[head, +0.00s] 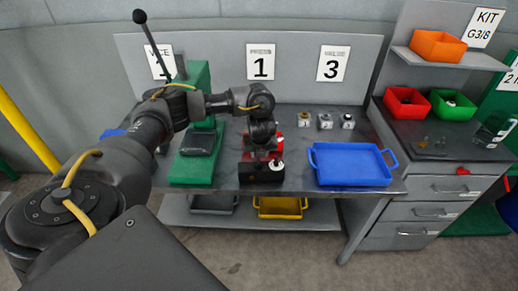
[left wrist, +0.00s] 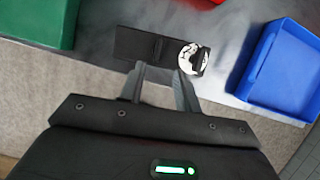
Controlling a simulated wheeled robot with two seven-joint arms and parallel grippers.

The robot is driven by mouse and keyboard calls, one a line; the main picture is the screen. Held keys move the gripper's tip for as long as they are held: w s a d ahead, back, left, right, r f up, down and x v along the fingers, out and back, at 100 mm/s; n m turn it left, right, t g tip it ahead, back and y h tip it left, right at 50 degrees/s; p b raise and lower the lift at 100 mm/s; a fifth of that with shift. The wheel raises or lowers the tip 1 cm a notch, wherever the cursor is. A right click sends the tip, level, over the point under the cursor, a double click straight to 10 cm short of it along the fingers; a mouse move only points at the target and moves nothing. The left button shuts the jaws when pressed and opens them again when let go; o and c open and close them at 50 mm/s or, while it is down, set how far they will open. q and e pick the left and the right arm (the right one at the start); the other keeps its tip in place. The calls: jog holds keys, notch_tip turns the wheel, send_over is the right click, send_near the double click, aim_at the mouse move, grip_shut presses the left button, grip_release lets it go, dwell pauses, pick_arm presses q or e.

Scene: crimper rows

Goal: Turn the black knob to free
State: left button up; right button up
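A dark block-shaped fixture (head: 262,174) with a red part behind it stands at the front middle of the bench. In the left wrist view the dark fixture (left wrist: 134,44) carries a round white dial (left wrist: 184,63) at its right end, with a black knob (left wrist: 195,60) across it. The white dial (head: 276,165) shows small in the head view, where the knob is hard to make out. My left gripper (head: 263,151) is over the fixture. In the left wrist view its two fingers (left wrist: 161,75) are apart, with nothing held; the knob is just beyond the right finger.
A green press (head: 194,168) stands left of the fixture. An empty blue tray (head: 350,180) is to its right. Several small blocks (head: 325,121) sit behind. Red and green bins (head: 405,102) are on the right-hand cabinet, and a yellow tray (head: 281,212) is on the lower shelf.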

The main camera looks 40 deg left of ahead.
pick_arm(q)
jog(key=v, duration=0.3)
jog(key=shift+s+r, duration=0.2)
jog(key=shift+r, duration=0.1)
dwell(0.4)
jog(key=d+f+n+h+b, duration=0.45)
jog(key=d+f, duration=0.75)
jog(key=f, duration=0.4)
jog(key=d+f+n+h+b, duration=0.4)
jog(key=d+f, duration=0.7)
jog(key=f, duration=0.6)
jog(key=s+a+f+n+y+b, duration=0.1)
jog(key=s+a+f+n+b, duration=0.1)
jog(key=s+f+n, duration=0.7)
jog(key=s+a+f+n+y+b, duration=0.1)
jog(key=s+f+n, duration=0.1)
jog(key=s+f, duration=1.25)
jog(key=s+a+f+n+y, duration=0.1)
jog(key=s+f, duration=0.3)
jog(key=s, duration=0.4)
jog(key=s+a+f+n+g+y+b, duration=0.1)
jog(key=s+f, duration=0.3)
jog(key=s, duration=0.5)
jog(key=s+a+f+n+g+y+b, duration=0.1)
jog(key=s+a+f+n, duration=0.2)
jog(key=s, duration=0.6)
jog(key=shift+a+f, duration=0.3)
jog(key=shift+f, duration=0.3)
